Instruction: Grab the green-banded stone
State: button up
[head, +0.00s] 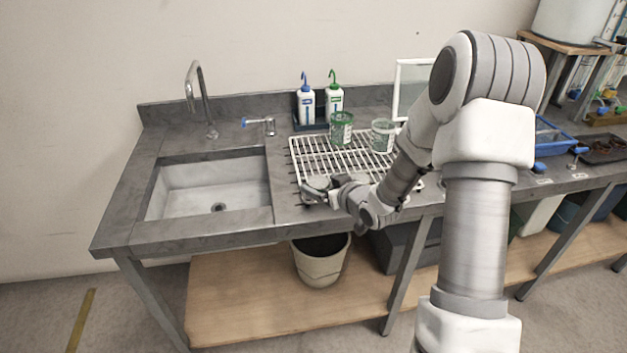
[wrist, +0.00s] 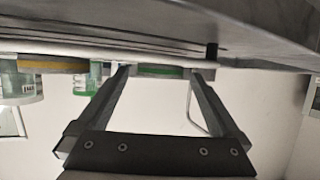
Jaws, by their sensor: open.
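In the wrist view, which looks upside down, a flat piece with a green band (wrist: 160,71), seen edge-on, appears between the fingertips of my gripper (wrist: 158,76). It looks like the green-banded stone, lying at the edge of the white wire rack (head: 296,160). My fingers are apart, one on each side of it; I cannot tell whether they touch it. A similar piece with a yellow-orange band (wrist: 50,66) is to the left. In the head view my gripper (head: 317,192) is low at the rack's front left, and I cannot make out the green band there.
A green cup (head: 341,128) and a clear cup (head: 383,134) stand on the rack. Two wash bottles, blue-capped (head: 306,104) and green-capped (head: 334,102), stand behind. The sink (head: 212,190) with its tap (head: 200,98) is left. A bin (head: 321,262) stands below the counter.

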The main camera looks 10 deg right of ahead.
jog(key=c, duration=1.4)
